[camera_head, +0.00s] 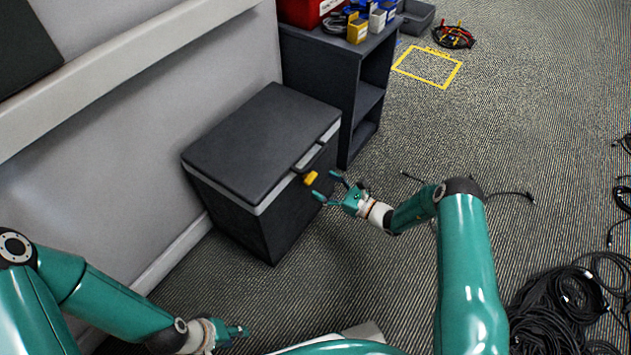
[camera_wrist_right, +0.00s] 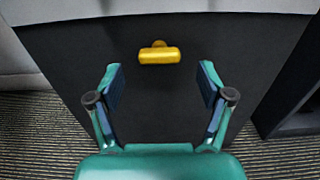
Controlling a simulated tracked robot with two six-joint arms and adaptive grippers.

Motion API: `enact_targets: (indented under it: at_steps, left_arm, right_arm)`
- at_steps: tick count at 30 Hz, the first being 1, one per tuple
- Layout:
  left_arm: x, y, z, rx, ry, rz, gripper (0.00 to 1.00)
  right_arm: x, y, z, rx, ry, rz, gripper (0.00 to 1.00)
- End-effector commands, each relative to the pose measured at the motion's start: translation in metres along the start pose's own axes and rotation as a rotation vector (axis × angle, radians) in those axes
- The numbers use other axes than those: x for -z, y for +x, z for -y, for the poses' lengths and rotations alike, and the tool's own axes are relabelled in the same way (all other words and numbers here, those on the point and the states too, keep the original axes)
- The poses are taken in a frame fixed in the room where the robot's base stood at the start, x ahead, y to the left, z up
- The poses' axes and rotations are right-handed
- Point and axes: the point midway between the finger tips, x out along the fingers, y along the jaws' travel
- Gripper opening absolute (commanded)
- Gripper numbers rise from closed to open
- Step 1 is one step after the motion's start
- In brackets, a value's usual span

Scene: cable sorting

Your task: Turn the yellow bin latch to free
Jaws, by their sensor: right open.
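The yellow latch (camera_head: 311,178) sits on the front of the dark bin (camera_head: 243,217), just under its grey rim. In the right wrist view the latch (camera_wrist_right: 160,54) lies crosswise, ahead of and between the fingertips, with a gap to them. My right gripper (camera_head: 327,186) is open and empty in front of the bin, close to the latch; its spread fingers also show in the right wrist view (camera_wrist_right: 160,86). My left gripper (camera_head: 238,331) is low at the bottom of the head view, away from the bin; its finger opening cannot be made out. The bin's lid (camera_head: 263,140) is down.
A dark shelf unit (camera_head: 340,75) stands right behind the bin, with a red case (camera_head: 305,10) and small boxes on top. Black cables (camera_head: 550,315) lie at the lower right. A yellow floor outline (camera_head: 428,68) is at the back. The carpet between is mostly clear.

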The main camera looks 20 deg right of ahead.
Motion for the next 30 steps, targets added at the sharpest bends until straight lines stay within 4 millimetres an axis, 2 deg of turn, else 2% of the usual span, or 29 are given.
enact_targets:
  at_steps: [3, 7, 12, 20, 30]
  left_arm:
    - [0.0, 0.007, 0.003, 0.0, 0.0, 0.0, 0.4]
    - [0.0, 0.011, 0.004, 0.0, 0.0, 0.0, 0.4]
    - [0.0, 0.012, 0.004, 0.0, 0.0, 0.0, 0.4]
    - [0.0, 0.012, 0.004, 0.0, 0.0, 0.0, 0.4]
    - [0.0, 0.012, 0.004, 0.0, 0.0, 0.0, 0.4]
  right_arm:
    - [0.002, 0.022, -0.001, -0.003, -0.002, 0.001, 0.79]
    - [0.001, 0.036, -0.001, -0.002, -0.001, 0.001, 0.79]
    - [0.0, 0.043, 0.0, 0.0, 0.0, -0.001, 0.79]
    - [0.0, 0.044, -0.001, -0.001, 0.0, 0.0, 0.78]
    - [0.0, 0.044, -0.001, -0.001, 0.0, 0.0, 0.21]
